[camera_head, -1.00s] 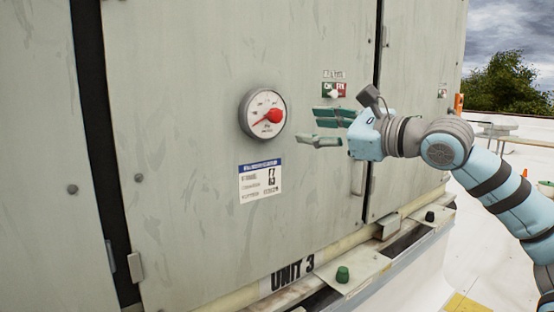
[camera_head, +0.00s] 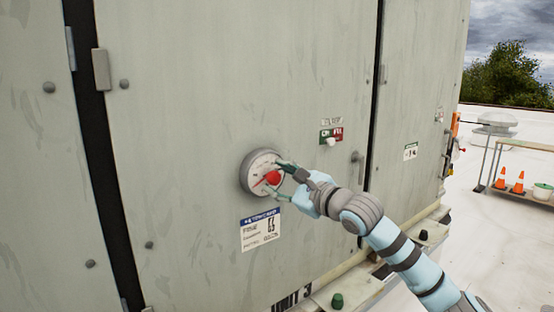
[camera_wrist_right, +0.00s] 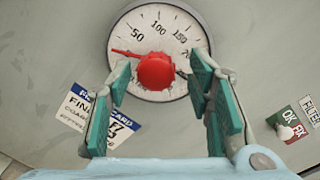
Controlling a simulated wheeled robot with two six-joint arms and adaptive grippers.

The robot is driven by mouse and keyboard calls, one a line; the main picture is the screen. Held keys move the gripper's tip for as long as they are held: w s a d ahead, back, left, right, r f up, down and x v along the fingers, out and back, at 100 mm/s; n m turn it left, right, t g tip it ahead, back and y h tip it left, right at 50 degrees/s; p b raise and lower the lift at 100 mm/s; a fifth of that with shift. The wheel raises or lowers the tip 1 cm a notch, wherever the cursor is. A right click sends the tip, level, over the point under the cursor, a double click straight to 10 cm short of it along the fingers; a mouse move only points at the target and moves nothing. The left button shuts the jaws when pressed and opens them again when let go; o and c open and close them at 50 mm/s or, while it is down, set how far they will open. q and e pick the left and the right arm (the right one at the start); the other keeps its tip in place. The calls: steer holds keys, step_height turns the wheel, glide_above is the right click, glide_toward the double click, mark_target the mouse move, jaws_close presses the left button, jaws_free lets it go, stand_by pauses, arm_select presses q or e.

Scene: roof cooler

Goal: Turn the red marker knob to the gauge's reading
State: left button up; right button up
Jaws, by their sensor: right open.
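The round gauge (camera_head: 257,172) with a white dial and grey rim is on the cabinet door; it also shows at the top of the right wrist view (camera_wrist_right: 158,32). The red marker knob (camera_head: 273,178) sits at the dial's centre. In the right wrist view the knob (camera_wrist_right: 156,71) has a thin red pointer (camera_wrist_right: 124,53) reaching left, a little below the 50 mark. My right gripper (camera_head: 283,179) is open at the gauge, its teal fingers on either side of the knob and apart from it in the wrist view (camera_wrist_right: 163,95). My left gripper is out of view.
A label sheet (camera_head: 261,229) is below the gauge. A small green and red switch plate (camera_head: 331,136) is to the right, with a door handle (camera_head: 357,164) beyond. Orange cones (camera_head: 518,183) stand on a table at far right.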

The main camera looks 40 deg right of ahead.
steer(key=shift+w+a, duration=0.25)
steer(key=shift+w, duration=0.2)
steer(key=shift+d+f, duration=0.1)
jaws_close()
